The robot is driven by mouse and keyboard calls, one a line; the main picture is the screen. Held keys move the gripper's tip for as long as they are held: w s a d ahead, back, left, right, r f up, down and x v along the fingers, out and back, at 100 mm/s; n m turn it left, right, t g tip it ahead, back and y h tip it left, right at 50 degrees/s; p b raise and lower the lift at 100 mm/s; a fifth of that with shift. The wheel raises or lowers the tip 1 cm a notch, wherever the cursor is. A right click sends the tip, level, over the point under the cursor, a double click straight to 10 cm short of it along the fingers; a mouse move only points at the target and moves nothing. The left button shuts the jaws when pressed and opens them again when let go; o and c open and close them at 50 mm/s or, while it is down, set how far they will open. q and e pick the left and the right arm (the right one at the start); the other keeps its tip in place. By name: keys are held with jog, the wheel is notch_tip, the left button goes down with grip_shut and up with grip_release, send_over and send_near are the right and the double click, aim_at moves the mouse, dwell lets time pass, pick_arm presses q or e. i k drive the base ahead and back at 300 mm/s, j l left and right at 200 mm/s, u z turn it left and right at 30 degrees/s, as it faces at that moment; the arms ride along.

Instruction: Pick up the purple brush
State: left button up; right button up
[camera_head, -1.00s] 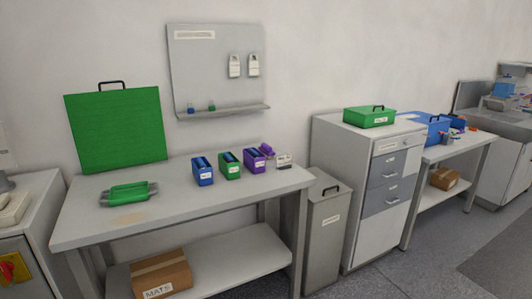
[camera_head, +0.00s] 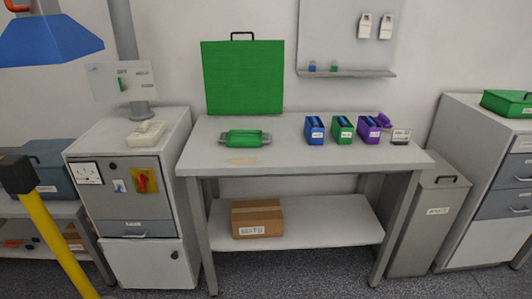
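A purple holder (camera_head: 368,129) with a white label stands upright at the right of the table, beside a green holder (camera_head: 342,129) and a blue holder (camera_head: 314,130). A small purple thing (camera_head: 384,120) shows just behind and right of the purple holder, partly hidden by it. It may be the purple brush, but it is too small to tell. Neither of my grippers is in view.
The grey table (camera_head: 290,155) has free room at its front and middle. A green block-like tool (camera_head: 245,137) lies on its left side. A yellow post (camera_head: 57,240) rises at the lower left. A cardboard box (camera_head: 257,220) sits on the lower shelf.

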aim_at(384, 121)
jog(key=i+l, duration=0.25)
jog(key=i+l+u, duration=0.15)
jog(key=l, duration=0.3)
jog(key=i+l, duration=0.25)
jog(key=i+l+u, duration=0.1)
jog(key=l, duration=0.35)
jog(key=i, duration=0.1)
